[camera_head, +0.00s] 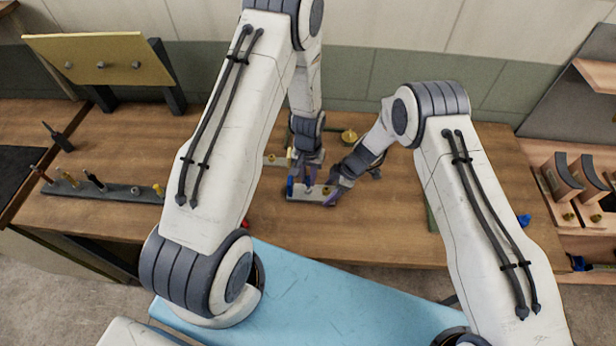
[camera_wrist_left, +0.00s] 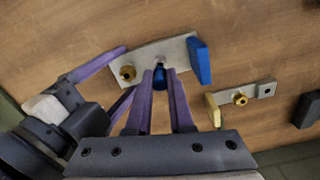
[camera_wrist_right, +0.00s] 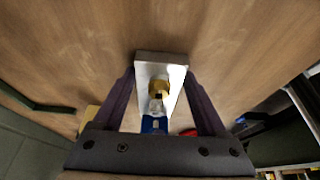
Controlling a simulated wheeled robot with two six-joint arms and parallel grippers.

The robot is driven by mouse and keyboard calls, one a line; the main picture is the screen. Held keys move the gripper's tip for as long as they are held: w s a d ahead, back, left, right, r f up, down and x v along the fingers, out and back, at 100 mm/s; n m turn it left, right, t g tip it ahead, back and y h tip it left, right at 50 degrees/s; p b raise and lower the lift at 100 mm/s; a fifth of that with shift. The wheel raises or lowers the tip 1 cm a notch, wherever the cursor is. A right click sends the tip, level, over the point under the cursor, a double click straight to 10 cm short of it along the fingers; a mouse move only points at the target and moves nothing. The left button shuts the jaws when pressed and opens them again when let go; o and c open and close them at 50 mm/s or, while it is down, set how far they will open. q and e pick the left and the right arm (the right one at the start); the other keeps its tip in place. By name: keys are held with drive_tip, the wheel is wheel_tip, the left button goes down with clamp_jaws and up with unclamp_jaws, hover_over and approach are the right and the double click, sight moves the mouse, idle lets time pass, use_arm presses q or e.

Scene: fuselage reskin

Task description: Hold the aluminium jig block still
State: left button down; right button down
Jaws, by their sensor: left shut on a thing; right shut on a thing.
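The aluminium jig block (camera_head: 318,201) is a pale metal plate lying on the wooden bench. In the left wrist view the block (camera_wrist_left: 178,48) has a brass fitting (camera_wrist_left: 127,73) and an upright blue piece (camera_wrist_left: 200,60) at one end. My left gripper (camera_wrist_left: 160,74) has its purple fingers closed around a small blue part (camera_wrist_left: 160,84) on the block. My right gripper (camera_wrist_right: 160,76) has its fingers on both sides of the block's other end, with the brass fitting between them. In the head view the left gripper (camera_head: 308,178) and right gripper (camera_head: 332,192) partly hide the block.
A second small plate with a brass fitting (camera_wrist_left: 240,97) lies close by. A brass piece (camera_head: 349,136) stands behind the grippers. A tool rack (camera_head: 125,191) is at the left and wooden shelving (camera_head: 555,205) at the right. Bare bench (camera_head: 390,225) lies right of the block.

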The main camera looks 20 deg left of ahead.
use_arm(q)
drive_tip(key=shift+f, duration=1.1)
drive_tip(key=c, duration=0.7)
unclamp_jaws()
drive_tip(key=shift+r, duration=2.5)
